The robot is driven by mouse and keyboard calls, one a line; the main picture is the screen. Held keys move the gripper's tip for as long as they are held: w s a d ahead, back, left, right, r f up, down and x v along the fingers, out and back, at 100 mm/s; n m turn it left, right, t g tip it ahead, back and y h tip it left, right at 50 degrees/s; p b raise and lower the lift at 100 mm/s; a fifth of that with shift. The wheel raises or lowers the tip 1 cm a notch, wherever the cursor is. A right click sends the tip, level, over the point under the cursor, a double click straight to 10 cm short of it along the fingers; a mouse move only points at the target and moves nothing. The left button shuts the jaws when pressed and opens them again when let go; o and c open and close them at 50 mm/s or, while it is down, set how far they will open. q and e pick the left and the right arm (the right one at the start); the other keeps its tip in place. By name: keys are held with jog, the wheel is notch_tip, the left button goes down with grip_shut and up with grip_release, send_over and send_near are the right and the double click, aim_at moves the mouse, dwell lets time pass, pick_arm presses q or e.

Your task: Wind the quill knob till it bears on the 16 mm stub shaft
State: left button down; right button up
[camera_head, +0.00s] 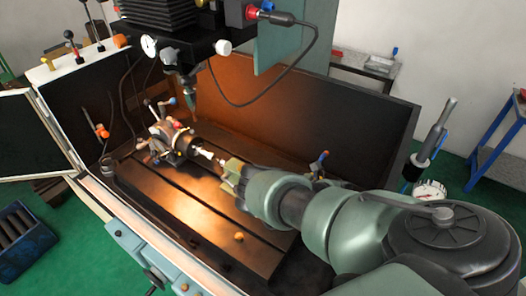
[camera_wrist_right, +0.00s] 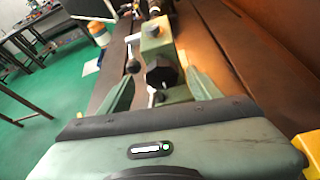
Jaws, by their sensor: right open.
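The dark, faceted quill knob (camera_wrist_right: 161,73) is on the near end of the green tailstock (camera_wrist_right: 156,38) in the right wrist view. My right gripper (camera_wrist_right: 160,84) is open, with one green finger on each side of the knob; whether either touches it I cannot tell. In the head view the gripper (camera_head: 229,185) is at the tailstock (camera_head: 234,166) and hides the knob. The indexing chuck (camera_head: 181,144) holds a pale stub shaft (camera_head: 204,153) pointing toward the tailstock. Contact at the shaft's end is too small to tell. My left gripper is not in view.
A dark back wall (camera_head: 300,110) stands behind. The machine head (camera_head: 175,50) hangs above the chuck. A lever with coloured ends (camera_head: 320,163) is beyond my arm.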

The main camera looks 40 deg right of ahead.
jog(key=x, duration=0.3)
jog(key=shift+w+f+p, duration=0.1)
jog(key=shift+w+p, duration=0.05)
jog(key=shift+p, duration=0.15)
jog(key=shift+w+f, duration=0.2)
jog(key=shift+w, duration=0.05)
jog(key=c, duration=1.4)
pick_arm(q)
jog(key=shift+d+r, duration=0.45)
pick_arm(e)
jog(key=shift+o, duration=0.2)
jog(key=shift+m+y, duration=0.8)
jog(key=shift+m, duration=0.3)
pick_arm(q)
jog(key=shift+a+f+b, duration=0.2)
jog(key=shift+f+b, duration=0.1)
pick_arm(e)
jog(key=shift+m+y, duration=0.8)
jog(key=shift+m, duration=0.5)
